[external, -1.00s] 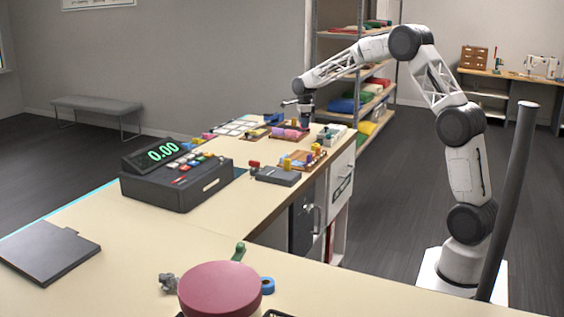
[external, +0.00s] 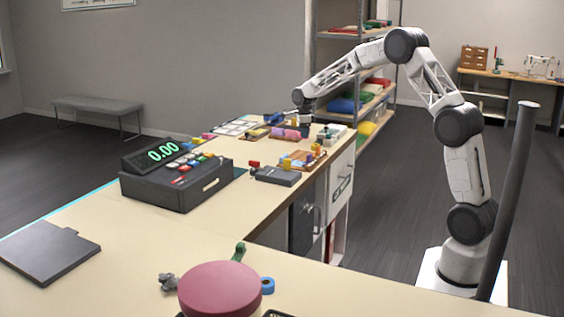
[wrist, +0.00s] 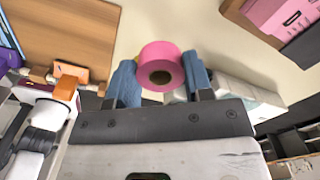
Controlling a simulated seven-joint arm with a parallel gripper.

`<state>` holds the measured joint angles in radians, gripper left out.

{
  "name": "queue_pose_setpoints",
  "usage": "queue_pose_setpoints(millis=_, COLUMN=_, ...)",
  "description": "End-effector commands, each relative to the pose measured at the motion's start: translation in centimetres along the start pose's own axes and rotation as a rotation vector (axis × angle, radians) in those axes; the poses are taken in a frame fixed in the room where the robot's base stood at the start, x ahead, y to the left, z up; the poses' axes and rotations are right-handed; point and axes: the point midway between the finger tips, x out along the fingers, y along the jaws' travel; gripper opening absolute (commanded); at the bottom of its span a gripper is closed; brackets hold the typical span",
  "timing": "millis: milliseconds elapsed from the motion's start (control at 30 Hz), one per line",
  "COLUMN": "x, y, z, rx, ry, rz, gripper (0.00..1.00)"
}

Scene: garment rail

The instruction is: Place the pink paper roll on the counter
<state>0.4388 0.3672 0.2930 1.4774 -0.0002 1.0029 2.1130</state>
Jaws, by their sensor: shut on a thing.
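The pink paper roll (wrist: 160,66) sits between the two blue fingertips of my gripper (wrist: 160,82) in the wrist view, its dark core hole facing the camera. My gripper is shut on it. In the external view my gripper (external: 305,117) is low over the far end of the cream counter (external: 218,187), and the roll cannot be made out there. The counter surface (wrist: 210,25) shows behind the roll in the wrist view. I cannot tell whether the roll touches it.
Trays with pink and yellow items crowd the counter near my gripper. A wooden board (wrist: 70,30) and a tray with a pink box (wrist: 280,15) flank the roll. Bare counter lies between them. A cash register (external: 178,180) and a dark grey box (external: 277,175) stand nearer the camera.

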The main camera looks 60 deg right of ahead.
Motion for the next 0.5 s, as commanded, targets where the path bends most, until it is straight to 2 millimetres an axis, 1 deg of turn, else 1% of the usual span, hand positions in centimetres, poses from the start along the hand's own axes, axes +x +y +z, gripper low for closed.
queue_pose_setpoints(millis=167, x=1.4, y=0.0, z=0.0, rx=0.0, ry=0.002, rz=0.003, gripper=0.24)
queue_pose_setpoints(millis=400, x=4.2, y=0.1, z=0.0, rx=0.0, ry=0.002, rz=0.003, gripper=0.24)
queue_pose_setpoints(millis=500, x=4.8, y=0.0, z=0.0, rx=0.0, ry=0.001, rz=0.001, gripper=0.24)
